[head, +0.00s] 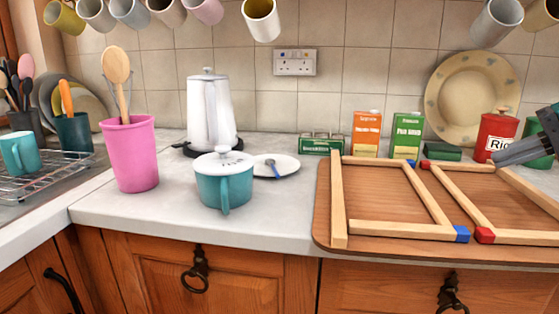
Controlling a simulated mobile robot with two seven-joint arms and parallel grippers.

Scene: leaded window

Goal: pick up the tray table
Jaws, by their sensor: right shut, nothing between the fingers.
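What looks like the tray table (390,205) lies flat on the counter at the right. It is a brown board with rounded corners, with pale wooden bars on it forming a left frame (339,200) and a right frame (455,197). Some bar ends are blue (461,233) or red (485,235). The board's right side is cut off by the picture edge. My right gripper (499,157) comes in from the right, shut and empty, at the far bar of the right frame. I cannot tell whether it touches the bar. My left gripper is not in view.
A red tin (495,135), orange carton (366,133), green carton (406,136) and large plate (470,95) stand behind the board. A teal pot (223,183), white kettle (210,110) and pink holder (131,155) are left. Mugs (261,20) hang above. Clear counter (285,205) lies left of the board.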

